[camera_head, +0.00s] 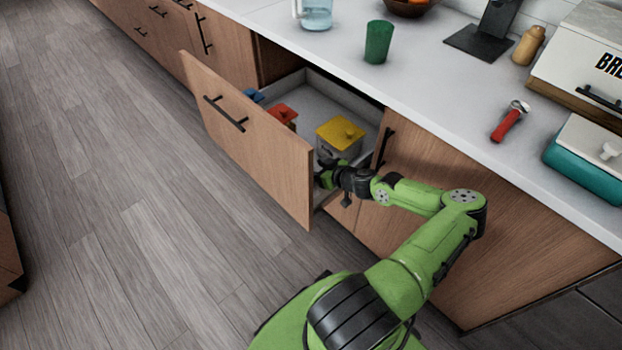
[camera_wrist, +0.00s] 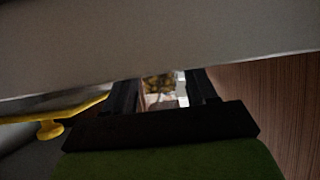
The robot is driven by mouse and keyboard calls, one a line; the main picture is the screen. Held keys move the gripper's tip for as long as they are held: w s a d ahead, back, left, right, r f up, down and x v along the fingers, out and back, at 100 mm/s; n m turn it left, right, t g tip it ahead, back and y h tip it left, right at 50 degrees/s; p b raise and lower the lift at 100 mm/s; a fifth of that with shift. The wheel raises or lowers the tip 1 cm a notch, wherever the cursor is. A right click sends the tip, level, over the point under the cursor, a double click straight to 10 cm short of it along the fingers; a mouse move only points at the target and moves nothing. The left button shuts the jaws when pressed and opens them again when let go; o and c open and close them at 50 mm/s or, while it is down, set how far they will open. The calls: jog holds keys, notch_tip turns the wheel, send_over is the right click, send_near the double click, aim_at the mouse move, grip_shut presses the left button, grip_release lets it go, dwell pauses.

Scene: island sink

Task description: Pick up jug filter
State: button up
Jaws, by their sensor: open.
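My gripper (camera_head: 328,175) is inside the open drawer, at its near end beside a grey container with a yellow lid (camera_head: 340,133). The gripper is open; in the wrist view its dark fingers (camera_wrist: 163,92) stand apart. Between them shows a small brownish and white thing, too dim to name. The yellow lid with its knob (camera_wrist: 50,129) is at the left there, outside the fingers. A clear bluish jug (camera_head: 316,14) stands on the counter, cut off by the top edge. I cannot tell for sure which thing is the jug filter.
The drawer front (camera_head: 245,140) stands pulled out. A red-lidded container (camera_head: 282,114) and a blue one (camera_head: 253,96) sit farther in the drawer. A grey surface (camera_wrist: 150,45) lies close across the wrist view. A green cup (camera_head: 378,42) and red-handled tool (camera_head: 507,122) are on the counter.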

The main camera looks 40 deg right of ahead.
jog(key=shift+w+f, duration=0.2)
jog(key=shift+w, duration=0.15)
grip_shut()
jog(key=shift+r, duration=0.2)
